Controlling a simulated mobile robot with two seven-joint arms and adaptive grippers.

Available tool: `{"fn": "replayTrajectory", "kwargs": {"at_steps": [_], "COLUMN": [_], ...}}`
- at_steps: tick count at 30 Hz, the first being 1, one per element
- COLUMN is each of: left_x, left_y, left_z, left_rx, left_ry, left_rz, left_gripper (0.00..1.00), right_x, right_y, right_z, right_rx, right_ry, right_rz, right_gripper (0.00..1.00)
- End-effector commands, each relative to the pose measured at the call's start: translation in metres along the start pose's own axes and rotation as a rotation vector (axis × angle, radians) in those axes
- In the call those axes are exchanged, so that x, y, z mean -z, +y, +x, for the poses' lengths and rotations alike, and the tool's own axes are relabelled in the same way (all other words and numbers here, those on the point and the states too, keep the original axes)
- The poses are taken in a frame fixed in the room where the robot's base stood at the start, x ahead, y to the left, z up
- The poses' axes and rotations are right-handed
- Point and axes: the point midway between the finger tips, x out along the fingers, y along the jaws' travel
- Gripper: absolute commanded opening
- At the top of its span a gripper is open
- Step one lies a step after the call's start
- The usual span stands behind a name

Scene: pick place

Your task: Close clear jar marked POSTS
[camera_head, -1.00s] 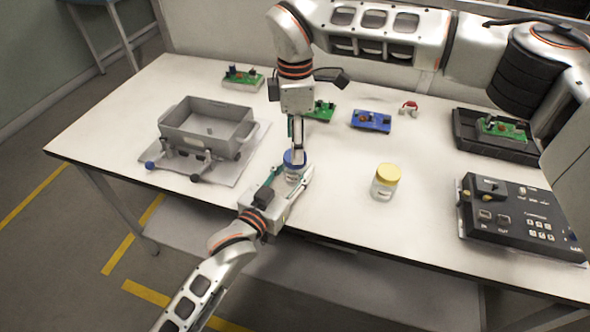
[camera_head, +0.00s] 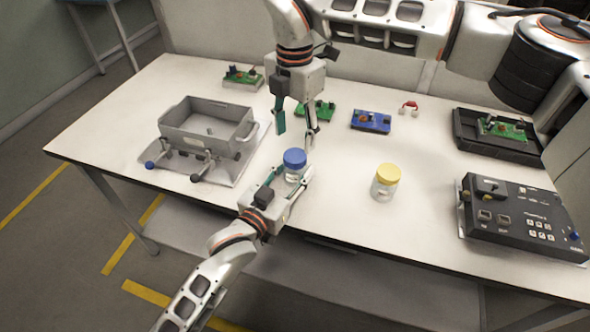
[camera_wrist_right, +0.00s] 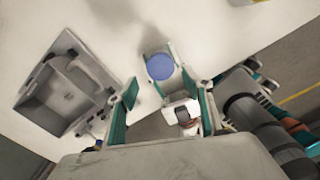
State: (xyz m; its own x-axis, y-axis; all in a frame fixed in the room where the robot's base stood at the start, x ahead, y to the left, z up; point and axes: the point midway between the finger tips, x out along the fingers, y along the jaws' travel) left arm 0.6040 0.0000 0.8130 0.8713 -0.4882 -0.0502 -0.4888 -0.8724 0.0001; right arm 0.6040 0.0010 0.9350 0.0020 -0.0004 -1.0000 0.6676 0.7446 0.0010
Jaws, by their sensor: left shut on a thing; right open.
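A clear jar with a blue lid (camera_head: 294,159) stands upright near the table's front edge. Its label cannot be read from here. My left gripper (camera_head: 288,180) is shut around the jar's body from the front. The blue lid (camera_wrist_right: 160,66) sits on top of the jar in the right wrist view. My right gripper (camera_head: 296,131) is open and empty just above and behind the lid, apart from it. Its spread fingers (camera_wrist_right: 165,105) also show in the right wrist view. A second clear jar with a yellow lid (camera_head: 386,180) stands to the right.
A grey bin (camera_head: 207,125) stands on a fixture at the left. Green and blue circuit boards (camera_head: 370,121) lie at the back. A black tray (camera_head: 470,130) and a control box (camera_head: 520,215) are at the right. The table around the yellow-lidded jar is clear.

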Motion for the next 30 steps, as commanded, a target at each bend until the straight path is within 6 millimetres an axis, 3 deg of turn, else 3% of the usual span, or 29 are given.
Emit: {"fn": "replayTrajectory", "kwargs": {"at_steps": [21, 30], "left_x": [-0.001, -0.001], "left_y": [0.000, 0.000], "left_z": [0.000, 0.000], "left_rx": [0.000, 0.000], "left_ry": [-0.001, -0.001], "left_rz": [0.000, 0.000], "left_gripper": [0.00, 0.00], "right_x": [0.000, 0.000], "right_y": [0.000, -0.001], "right_z": [-0.019, -0.023], "right_rx": [0.000, 0.000], "right_ry": [0.001, 0.002], "right_rz": [-1.251, -1.556], "right_gripper": [0.51, 0.51]}}
